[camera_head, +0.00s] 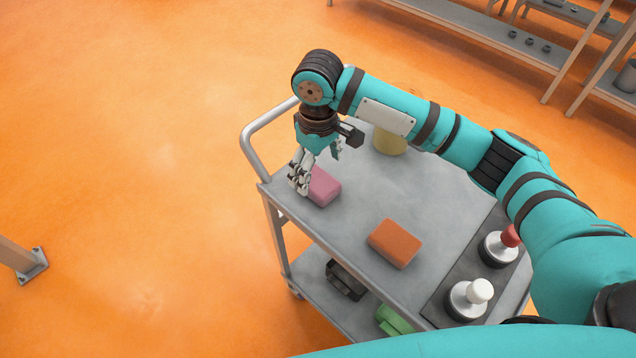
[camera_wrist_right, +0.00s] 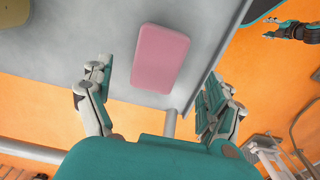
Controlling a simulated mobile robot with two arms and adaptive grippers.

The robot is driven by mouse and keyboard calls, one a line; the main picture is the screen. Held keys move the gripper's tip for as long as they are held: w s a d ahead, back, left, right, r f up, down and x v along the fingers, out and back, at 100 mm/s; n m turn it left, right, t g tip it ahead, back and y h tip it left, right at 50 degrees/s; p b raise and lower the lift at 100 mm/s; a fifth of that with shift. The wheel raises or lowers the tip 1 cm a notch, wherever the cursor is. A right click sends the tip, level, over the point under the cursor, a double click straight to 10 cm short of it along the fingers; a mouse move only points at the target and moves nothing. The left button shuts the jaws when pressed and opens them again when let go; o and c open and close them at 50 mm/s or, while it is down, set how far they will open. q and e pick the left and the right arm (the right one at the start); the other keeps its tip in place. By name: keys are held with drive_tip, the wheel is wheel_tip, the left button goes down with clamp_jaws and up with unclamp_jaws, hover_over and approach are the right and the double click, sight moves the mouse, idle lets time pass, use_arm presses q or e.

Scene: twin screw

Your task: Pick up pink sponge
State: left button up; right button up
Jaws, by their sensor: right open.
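The pink sponge (camera_head: 323,187) lies flat on the top shelf of the grey cart (camera_head: 352,211), near its left edge. It also shows in the right wrist view (camera_wrist_right: 160,58), ahead of the fingertips and between their lines. My right gripper (camera_head: 315,170) is above the sponge, partly covering it in the head view. In the right wrist view its two fingers (camera_wrist_right: 160,88) are spread apart, with nothing between the pads but the near end of the sponge. I cannot tell if a finger touches the sponge. My left gripper is not in the head view.
An orange block (camera_head: 395,244) lies on the cart's top. A yellow round thing (camera_head: 389,143) stands behind my right arm. Two knobbed pieces, one red (camera_head: 500,246) and one white (camera_head: 468,299), stand at the right. A metal handle (camera_head: 250,146) rises at the left end.

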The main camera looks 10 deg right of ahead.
sight(318, 180)
drive_tip(key=shift+w+d+f, duration=0.1)
drive_tip(key=shift+w+f, duration=0.05)
drive_tip(key=shift+f, duration=2.55)
drive_tip(key=c, duration=1)
